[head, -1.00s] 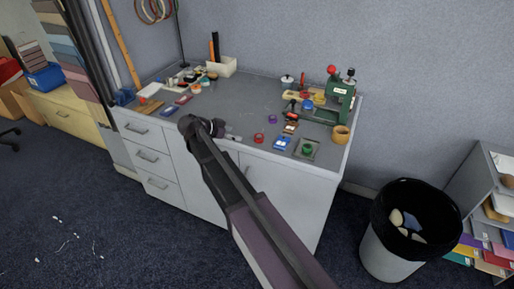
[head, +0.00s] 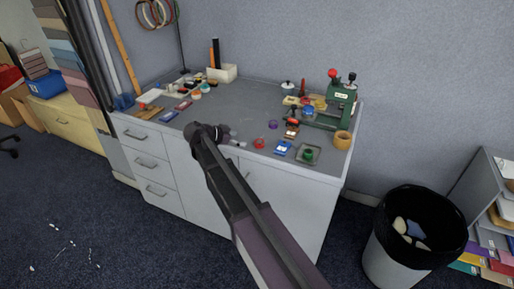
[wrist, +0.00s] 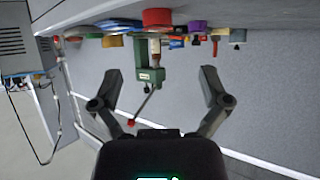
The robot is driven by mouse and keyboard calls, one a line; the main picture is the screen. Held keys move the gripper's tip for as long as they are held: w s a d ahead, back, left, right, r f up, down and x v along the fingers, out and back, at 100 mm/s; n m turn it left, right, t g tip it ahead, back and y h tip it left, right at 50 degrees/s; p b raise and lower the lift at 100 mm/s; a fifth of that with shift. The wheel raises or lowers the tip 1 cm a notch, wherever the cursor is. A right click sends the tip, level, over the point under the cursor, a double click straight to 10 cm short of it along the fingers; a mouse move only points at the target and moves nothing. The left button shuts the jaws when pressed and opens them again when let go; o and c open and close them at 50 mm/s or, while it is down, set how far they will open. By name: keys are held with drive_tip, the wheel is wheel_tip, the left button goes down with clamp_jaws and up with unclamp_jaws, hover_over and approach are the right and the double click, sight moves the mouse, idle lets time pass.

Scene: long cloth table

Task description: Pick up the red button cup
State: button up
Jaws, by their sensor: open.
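The red button cup (head: 259,143) is a small, low round cup on the grey worktop, near its front edge. In the wrist view, which is turned over, the red cup (wrist: 157,17) shows at the top centre, beyond the fingertips. My gripper (wrist: 161,76) is open, with its two fingers spread wide and nothing between them. In the head view my arm reaches up to the worktop's front edge, and my gripper (head: 224,133) is left of the red cup and apart from it. My arm hides part of the gripper.
A purple cup (head: 273,125) stands just behind the red one. A green press (head: 340,98) stands behind. The worktop's middle (head: 235,100) is mostly clear.

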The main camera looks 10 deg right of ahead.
sight(259, 142)
drive_tip(key=shift+b+x, duration=0.85)
drive_tip(key=shift+x, duration=1.5)
drive_tip(key=shift+d, duration=0.1)
drive_tip(key=shift+b+x, duration=1.2)
drive_tip(key=shift+x, duration=0.75)
drive_tip(key=shift+w+d+f, duration=0.1)
drive_tip(key=shift+d+f, duration=0.3)
drive_tip(key=shift+d, duration=0.05)
drive_tip(key=c, duration=1.1)
